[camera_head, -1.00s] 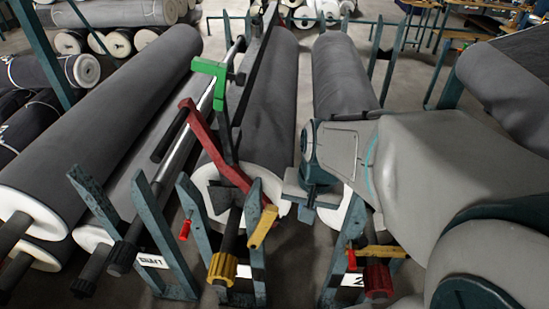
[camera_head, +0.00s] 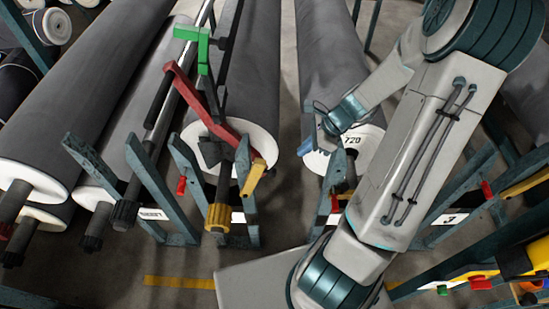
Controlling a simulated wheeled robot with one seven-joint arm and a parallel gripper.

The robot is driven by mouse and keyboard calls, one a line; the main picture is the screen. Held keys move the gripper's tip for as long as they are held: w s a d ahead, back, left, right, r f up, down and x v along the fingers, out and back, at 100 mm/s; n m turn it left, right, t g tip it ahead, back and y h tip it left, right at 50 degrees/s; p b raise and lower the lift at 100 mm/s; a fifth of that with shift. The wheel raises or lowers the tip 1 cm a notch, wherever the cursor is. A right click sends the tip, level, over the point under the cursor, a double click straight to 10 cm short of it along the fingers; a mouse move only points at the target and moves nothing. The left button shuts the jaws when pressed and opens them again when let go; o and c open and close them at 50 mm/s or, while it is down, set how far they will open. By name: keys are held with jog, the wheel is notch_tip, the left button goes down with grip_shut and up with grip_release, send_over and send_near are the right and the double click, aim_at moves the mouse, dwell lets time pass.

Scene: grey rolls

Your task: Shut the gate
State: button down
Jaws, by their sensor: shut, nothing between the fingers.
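A yellow bar (camera_head: 253,178), which looks like a gate, stands tilted at the near end of the middle grey roll (camera_head: 243,85), beside a teal rack post (camera_head: 243,160). I cannot tell whether this is the gate meant. Another yellow bar (camera_head: 525,185) lies nearly level on the rack at the right. The third rack's yellow bar is hidden behind my arm. My gripper (camera_head: 308,137) is shut and empty, over the near end of the roll marked 720 (camera_head: 335,55). It is right of the tilted yellow bar and apart from it.
A red lever (camera_head: 200,105) and green clamp (camera_head: 195,42) stand by the middle roll. Red handles (camera_head: 181,186) hang on the racks. Large grey rolls (camera_head: 85,85) fill the left. Bare floor with a yellow line (camera_head: 180,282) lies in front. Coloured buttons (camera_head: 480,283) are at lower right.

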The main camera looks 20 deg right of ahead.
aim_at(275, 170)
jog(key=w+a+f, duration=0.1)
jog(key=a+f, duration=0.1)
jog(key=a+f+p, duration=0.1)
jog(key=a+f, duration=0.1)
jog(key=a, duration=0.1)
jog(key=w+a+f+p, duration=0.1)
jog(key=a+f, duration=0.1)
jog(key=a, duration=0.1)
jog(key=shift+w+f, duration=0.15)
jog(key=shift+w, duration=0.15)
